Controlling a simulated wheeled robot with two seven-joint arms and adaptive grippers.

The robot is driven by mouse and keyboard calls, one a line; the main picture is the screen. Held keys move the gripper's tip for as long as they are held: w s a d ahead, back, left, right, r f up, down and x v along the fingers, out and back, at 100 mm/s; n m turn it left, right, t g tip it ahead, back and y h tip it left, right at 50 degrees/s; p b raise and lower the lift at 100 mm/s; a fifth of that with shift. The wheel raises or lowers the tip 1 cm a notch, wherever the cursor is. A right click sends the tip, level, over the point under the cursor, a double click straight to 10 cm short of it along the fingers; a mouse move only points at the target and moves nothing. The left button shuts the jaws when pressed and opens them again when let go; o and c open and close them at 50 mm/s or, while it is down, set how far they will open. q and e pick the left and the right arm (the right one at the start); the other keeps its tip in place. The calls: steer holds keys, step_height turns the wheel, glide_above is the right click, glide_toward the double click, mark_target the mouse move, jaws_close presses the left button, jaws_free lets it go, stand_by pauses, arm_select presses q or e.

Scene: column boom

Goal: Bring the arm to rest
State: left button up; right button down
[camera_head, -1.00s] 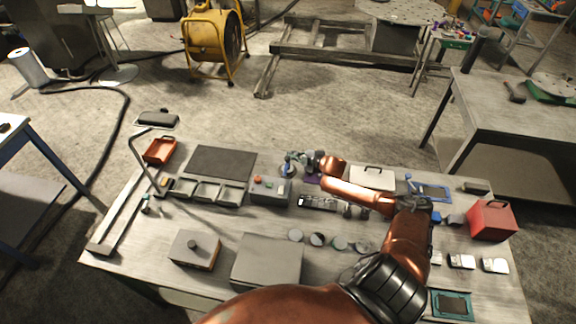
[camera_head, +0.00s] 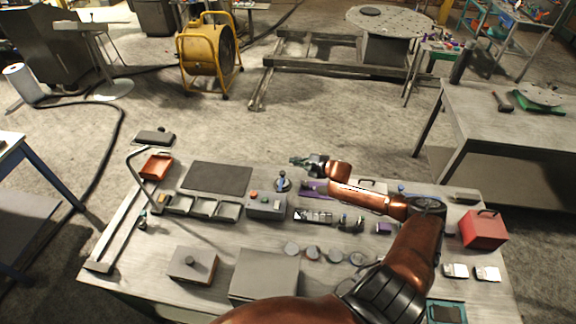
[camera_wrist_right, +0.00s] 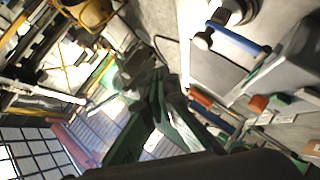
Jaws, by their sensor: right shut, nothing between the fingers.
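My right arm (camera_head: 412,252) reaches in from the bottom of the head view, bends at the right and points left across the workbench (camera_head: 140,245). My right gripper (camera_head: 296,160) is shut and empty at the bench's far edge, and appears raised above it. Its dark green fingers fill the middle of the right wrist view (camera_wrist_right: 158,110), with nothing held between them. My left gripper is not in view.
Near the gripper are a button box (camera_head: 267,207), a purple piece (camera_head: 314,188) and a dark mat (camera_head: 216,177). A red box (camera_head: 483,230) stands at the right end, a bent lamp-like stand (camera_head: 140,180) at the left.

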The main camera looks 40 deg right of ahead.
steer(key=s+d+r, duration=0.1)
steer(key=r, duration=0.1)
steer(key=s+d+r, duration=0.1)
steer(key=s+r, duration=0.1)
steer(key=shift+d, duration=0.15)
steer(key=shift+f, duration=0.1)
